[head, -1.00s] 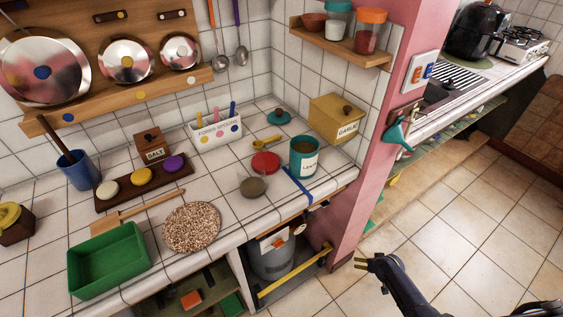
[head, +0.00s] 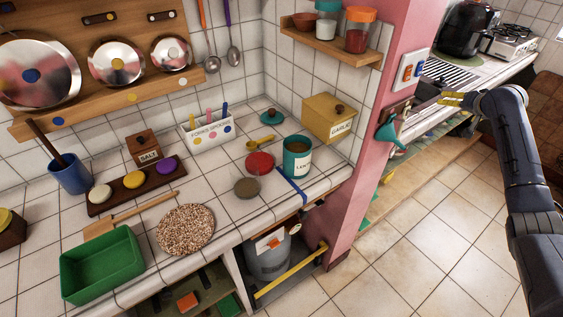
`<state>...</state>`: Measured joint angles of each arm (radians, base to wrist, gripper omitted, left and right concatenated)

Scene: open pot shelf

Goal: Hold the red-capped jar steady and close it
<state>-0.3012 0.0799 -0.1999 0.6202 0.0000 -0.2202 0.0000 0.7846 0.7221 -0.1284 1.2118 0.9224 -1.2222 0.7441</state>
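A red lid (head: 260,163) lies flat on the tiled counter (head: 222,218). Just in front of it stands a small clear jar with grey-brown contents (head: 246,188); no cap shows on it. Another jar with an orange-red cap (head: 357,29) stands closed on the small wall shelf. My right gripper (head: 450,99) has yellow fingers that look apart, with nothing between them. It is in the air right of the pink pillar, far from the lid and both jars. My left gripper is not in view.
A teal labelled tin (head: 297,160) and a blue strip (head: 291,187) are right of the red lid. A cork mat (head: 185,229) and green tray (head: 102,265) lie to the left. The pink pillar (head: 376,125) stands between the counter and my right arm.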

